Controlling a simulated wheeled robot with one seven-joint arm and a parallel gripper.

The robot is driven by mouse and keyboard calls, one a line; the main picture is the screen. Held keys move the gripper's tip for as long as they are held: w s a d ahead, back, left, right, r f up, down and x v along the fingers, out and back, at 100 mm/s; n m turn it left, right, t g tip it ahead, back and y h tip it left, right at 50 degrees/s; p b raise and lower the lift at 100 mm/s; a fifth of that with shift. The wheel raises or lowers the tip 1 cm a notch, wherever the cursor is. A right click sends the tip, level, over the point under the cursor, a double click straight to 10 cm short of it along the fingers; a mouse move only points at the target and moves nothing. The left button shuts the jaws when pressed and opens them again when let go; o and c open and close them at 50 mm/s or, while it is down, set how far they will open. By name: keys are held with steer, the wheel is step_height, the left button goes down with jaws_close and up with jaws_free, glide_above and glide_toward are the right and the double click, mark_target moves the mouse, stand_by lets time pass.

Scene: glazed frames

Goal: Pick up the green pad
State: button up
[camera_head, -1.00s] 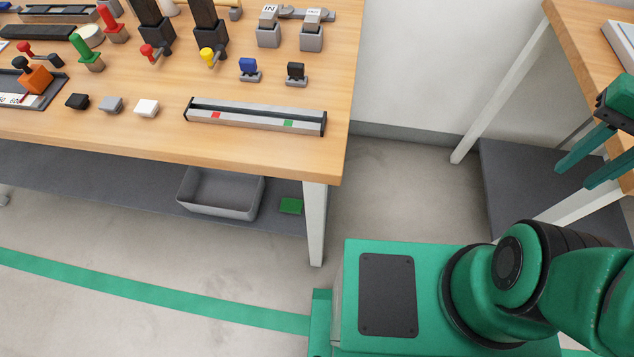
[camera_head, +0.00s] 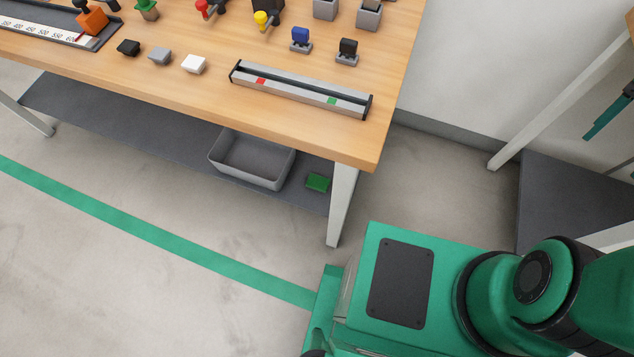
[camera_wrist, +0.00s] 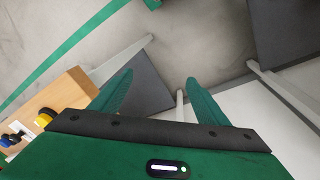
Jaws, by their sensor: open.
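The green pad (camera_head: 318,182) is a small flat block lying on the grey lower shelf under the wooden workbench, in the head view. It is right of a grey bin and left of the bench's white front leg. My gripper (camera_wrist: 158,85) shows in the wrist view with its two green fingers spread apart and nothing between them. In the head view only a finger shows at the right edge, well away from the pad. I cannot make out the pad in the wrist view.
The grey bin (camera_head: 250,160) stands beside the pad on the shelf (camera_head: 130,125). The wooden tabletop (camera_head: 200,98) overhangs the shelf and carries several small items and a metal rail (camera_head: 300,90). The white leg (camera_head: 341,205) stands right of the pad. Bare floor lies in front.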

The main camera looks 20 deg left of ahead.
steer(key=w+a+f+m+t, duration=0.1)
steer(key=w+a+f, duration=0.2)
steer(key=w+f, duration=0.4)
steer(key=w+a+f+m, duration=0.1)
steer(key=w+a+f, duration=0.4)
steer(key=w, duration=0.5)
steer(key=w+a+f+m+t+y, duration=0.15)
steer(key=w+a+f, duration=0.25)
steer(key=a+f, duration=0.4)
steer(key=w+a+f+m+g, duration=0.1)
steer(key=w+a+f+m, duration=0.15)
steer(key=a+f, duration=0.6)
steer(key=m+g+y, duration=0.1)
steer(key=m+y, duration=0.3)
glide_toward(318, 181)
steer(key=shift+a+f+m+h, duration=0.15)
steer(key=shift+a+f, duration=0.25)
steer(key=shift+f, duration=0.15)
steer(key=shift+a+f+m+h, duration=0.15)
steer(key=shift+a+f, duration=0.25)
steer(key=shift+f, duration=0.2)
steer(key=shift+d+x, duration=0.1)
steer(key=shift+x, duration=1.35)
steer(key=shift+d+x, duration=0.15)
steer(key=shift+x, duration=1.3)
steer(key=shift+f, duration=0.1)
